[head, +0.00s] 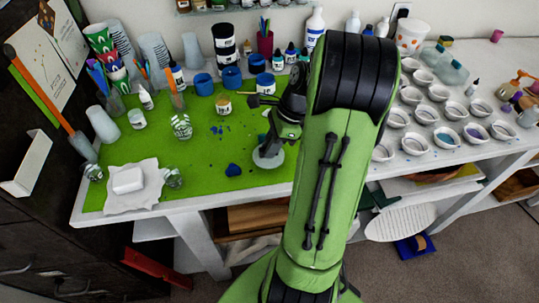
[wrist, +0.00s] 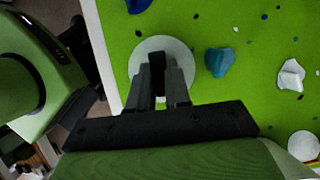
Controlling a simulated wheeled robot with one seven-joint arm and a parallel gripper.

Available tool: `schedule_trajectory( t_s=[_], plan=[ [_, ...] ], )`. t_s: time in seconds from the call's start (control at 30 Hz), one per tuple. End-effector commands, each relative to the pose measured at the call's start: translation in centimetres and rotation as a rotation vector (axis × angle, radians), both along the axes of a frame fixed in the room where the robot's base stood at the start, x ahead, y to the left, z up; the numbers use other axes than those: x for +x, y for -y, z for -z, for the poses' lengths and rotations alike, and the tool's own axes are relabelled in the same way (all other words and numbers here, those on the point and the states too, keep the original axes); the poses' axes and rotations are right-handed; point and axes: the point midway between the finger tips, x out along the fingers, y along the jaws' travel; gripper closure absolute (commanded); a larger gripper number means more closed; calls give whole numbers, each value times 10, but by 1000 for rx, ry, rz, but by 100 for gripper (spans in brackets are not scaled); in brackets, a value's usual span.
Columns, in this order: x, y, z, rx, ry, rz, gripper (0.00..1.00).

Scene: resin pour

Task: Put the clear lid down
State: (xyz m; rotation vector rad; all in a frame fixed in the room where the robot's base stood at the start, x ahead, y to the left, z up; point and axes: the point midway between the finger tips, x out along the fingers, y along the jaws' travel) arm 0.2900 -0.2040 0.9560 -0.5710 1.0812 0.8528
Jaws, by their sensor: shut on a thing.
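The clear lid (wrist: 140,50) is a pale, round, see-through disc, partly hidden behind my fingers in the wrist view. My gripper (wrist: 160,75) is shut on it near its middle. In the head view the lid (head: 267,159) shows below my gripper (head: 273,143), over the front part of the green mat (head: 205,168). I cannot tell whether the lid touches the mat or hangs just above it.
A white piece (wrist: 291,75) lies farther off in the wrist view. Jars, cups and bottles crowd the back. Several white bowls (head: 447,138) stand at right. The mat's front middle is fairly clear.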

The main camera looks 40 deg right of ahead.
Motion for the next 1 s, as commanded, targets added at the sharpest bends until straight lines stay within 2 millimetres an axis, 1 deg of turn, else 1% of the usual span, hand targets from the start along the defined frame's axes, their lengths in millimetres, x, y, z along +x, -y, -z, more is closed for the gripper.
schedule_trajectory(
  t_s=[0.03,0.07,0.27,0.4,0.43,0.57,0.87,0.97,1.0],
  plan=[
    [0,0,15,3,-2,1,100],
    [0,0,18,1,-2,0,100],
    [0,1,16,-1,0,1,100],
    [0,0,19,0,0,1,100],
    [0,0,19,0,0,1,78],
    [0,0,19,0,0,1,58],
    [0,1,16,-1,0,1,57],
    [-3,5,2,-1,0,3,57],
    [-4,8,-7,-2,1,3,57]
  ],
)
